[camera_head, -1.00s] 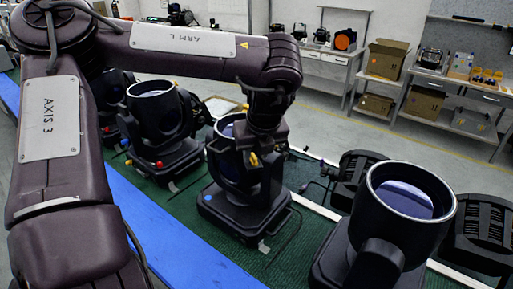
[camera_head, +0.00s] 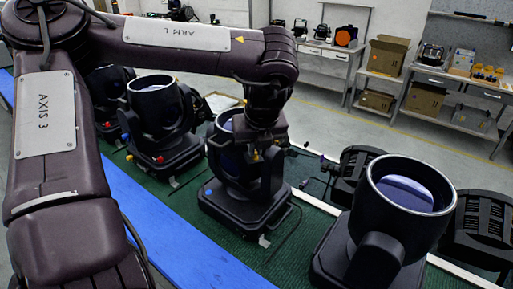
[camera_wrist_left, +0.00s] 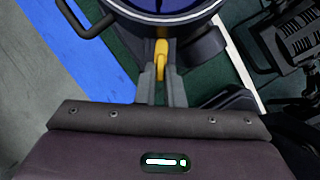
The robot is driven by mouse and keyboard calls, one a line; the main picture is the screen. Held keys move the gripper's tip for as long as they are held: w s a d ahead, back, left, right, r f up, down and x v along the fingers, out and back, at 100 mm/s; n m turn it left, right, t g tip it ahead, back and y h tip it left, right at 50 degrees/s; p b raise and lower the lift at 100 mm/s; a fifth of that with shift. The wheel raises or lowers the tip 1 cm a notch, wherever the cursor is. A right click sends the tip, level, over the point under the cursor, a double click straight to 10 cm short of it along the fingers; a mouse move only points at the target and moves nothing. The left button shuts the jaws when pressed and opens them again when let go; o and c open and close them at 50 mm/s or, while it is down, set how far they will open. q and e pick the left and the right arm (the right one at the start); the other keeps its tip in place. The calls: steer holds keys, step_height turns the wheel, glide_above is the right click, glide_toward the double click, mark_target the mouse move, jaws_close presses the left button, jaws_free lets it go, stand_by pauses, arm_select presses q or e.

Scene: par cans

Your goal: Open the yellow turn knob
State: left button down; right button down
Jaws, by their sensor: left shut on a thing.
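The yellow turn knob (camera_wrist_left: 161,56) sits on the side of a black par can with a dark blue lens. This par can (camera_head: 237,200) stands on the green mat in the middle of the head view. My left gripper (camera_wrist_left: 160,70) comes down over the can's near side, and its two fingers are shut on the knob. In the head view, my left gripper (camera_head: 254,150) hides most of that side, with only a bit of yellow showing. Whether the knob is turned cannot be told. My right gripper is not in view.
Another par can (camera_head: 408,197) stands close on the right, and one with a red knob (camera_head: 160,160) on the left. A blue strip (camera_head: 165,225) runs along the green mat (camera_head: 255,258). Benches with boxes (camera_head: 388,57) stand at the back.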

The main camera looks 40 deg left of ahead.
arm_select(q)
steer(key=m+t+b, duration=0.1)
steer(key=m, duration=0.2)
steer(key=shift+s+a+h+b, duration=0.1)
steer(key=shift+a+h+b, duration=0.05)
steer(key=shift+h+b, duration=0.25)
steer(key=m, duration=0.2)
steer(key=m+t+h, duration=0.1)
steer(key=m, duration=0.1)
steer(key=shift+s+a+m+h+b, duration=0.15)
steer(key=shift+a+m+h+b, duration=0.05)
steer(key=shift+m+h+b, duration=0.15)
steer(key=m, duration=0.1)
steer(key=m+h, duration=0.1)
steer(key=m, duration=0.2)
steer(key=shift+a+r+h, duration=0.1)
steer(key=shift+a+h, duration=0.15)
steer(key=shift+a, duration=0.05)
steer(key=shift+a+m+g+h+p, duration=0.15)
steer(key=shift+m+h+p, duration=0.25)
steer(key=shift+m, duration=1)
steer(key=shift+a+m+g+h+p, duration=0.15)
steer(key=shift+m+h+p, duration=0.25)
steer(key=shift+m, duration=0.95)
steer(key=c, duration=1.5)
jaws_free()
steer(key=shift+c, duration=0.2)
